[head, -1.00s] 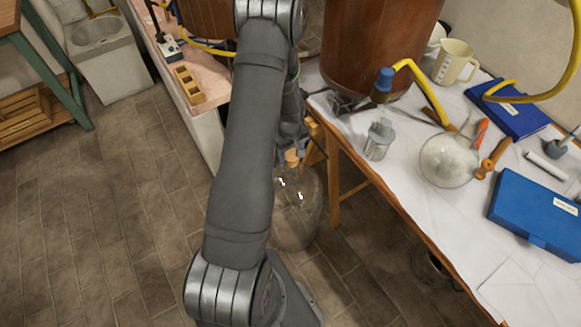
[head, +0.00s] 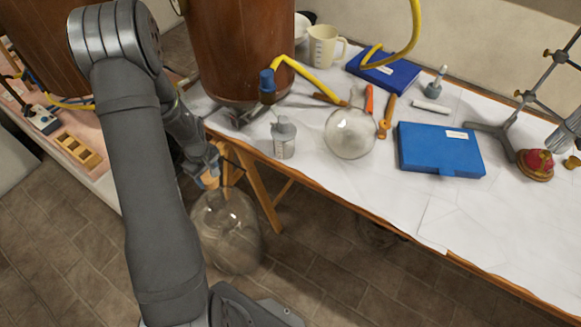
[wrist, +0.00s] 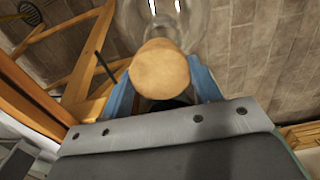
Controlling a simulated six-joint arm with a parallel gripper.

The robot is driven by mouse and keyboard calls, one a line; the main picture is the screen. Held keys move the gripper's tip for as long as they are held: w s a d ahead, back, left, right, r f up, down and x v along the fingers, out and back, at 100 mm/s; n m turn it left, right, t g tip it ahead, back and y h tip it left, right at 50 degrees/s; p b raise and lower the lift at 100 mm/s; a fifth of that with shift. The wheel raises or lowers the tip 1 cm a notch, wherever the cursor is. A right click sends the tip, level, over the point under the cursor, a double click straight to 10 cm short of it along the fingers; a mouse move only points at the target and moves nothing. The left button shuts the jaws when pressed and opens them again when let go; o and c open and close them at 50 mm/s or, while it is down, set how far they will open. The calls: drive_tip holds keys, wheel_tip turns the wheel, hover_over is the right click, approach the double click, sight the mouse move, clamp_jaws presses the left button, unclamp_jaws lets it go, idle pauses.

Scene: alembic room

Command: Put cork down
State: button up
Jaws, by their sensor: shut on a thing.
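The cork (head: 210,180) is light tan and round. My gripper (head: 213,168) is shut on it, left of the white-topped table's front edge and below table-top height. In the wrist view the cork (wrist: 159,69) sits between the two blue fingers (wrist: 162,88), its flat round face toward the camera. A large clear glass vessel (head: 230,235) shows just below the cork in the head view and behind it in the wrist view. I cannot tell whether the cork touches the vessel's neck, which is partly hidden.
The white-topped table (head: 330,190) holds a grey bottle (head: 284,138), a round glass flask (head: 350,135), a blue case (head: 440,148) and a brown barrel (head: 240,50). Its front right part is clear. A wooden table leg (head: 262,195) stands right of the vessel.

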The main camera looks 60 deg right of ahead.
drive_tip(key=s+d+r+m, duration=0.5)
drive_tip(key=s+r, duration=0.2)
drive_tip(key=s, duration=0.6)
drive_tip(key=s+d+r+m, duration=0.5)
drive_tip(key=s+r, duration=0.1)
drive_tip(key=s, duration=0.6)
drive_tip(key=s+d+r+m, duration=0.5)
drive_tip(key=s+r, duration=0.2)
drive_tip(key=s, duration=0.6)
drive_tip(key=w+d+f, duration=0.1)
drive_tip(key=w+f, duration=0.1)
drive_tip(key=w, duration=0.1)
drive_tip(key=w+d+f, duration=0.1)
drive_tip(key=w+f, duration=0.1)
drive_tip(key=w, duration=0.2)
drive_tip(key=w+d+f, duration=0.1)
drive_tip(key=w+f, duration=0.2)
drive_tip(key=shift+w+d, duration=0.3)
drive_tip(key=shift+w, duration=0.05)
drive_tip(key=shift+f, duration=2.05)
drive_tip(key=shift+f, duration=0.15)
drive_tip(key=o, duration=0.8)
